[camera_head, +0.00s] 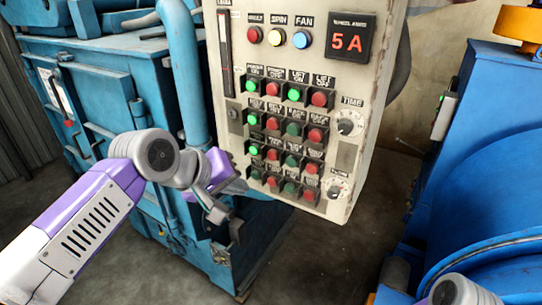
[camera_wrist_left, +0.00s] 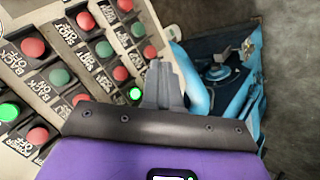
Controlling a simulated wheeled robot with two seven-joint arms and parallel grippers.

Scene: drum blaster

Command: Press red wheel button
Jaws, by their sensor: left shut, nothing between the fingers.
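The upright cream control panel (camera_head: 359,100) carries rows of red and green push buttons with black labels. Red buttons in its bottom row (camera_head: 272,182) stand near my left gripper (camera_head: 236,186), which is at the panel's lower left edge. I cannot read which red button is labelled wheel. In the left wrist view my left gripper (camera_wrist_left: 163,85) is shut and empty, its fingers pointing past the panel edge. A lit green button (camera_wrist_left: 135,93) and a red button (camera_wrist_left: 120,73) are beside the fingers. I cannot tell whether the fingers touch the panel.
A blue machine cabinet (camera_head: 95,85) with a vertical pipe (camera_head: 182,60) stands behind my left arm. A larger blue machine (camera_head: 500,140) stands on the right. The panel also has lamps, a red 5A display (camera_head: 347,43) and dials. Grey floor (camera_head: 310,255) is clear below the panel.

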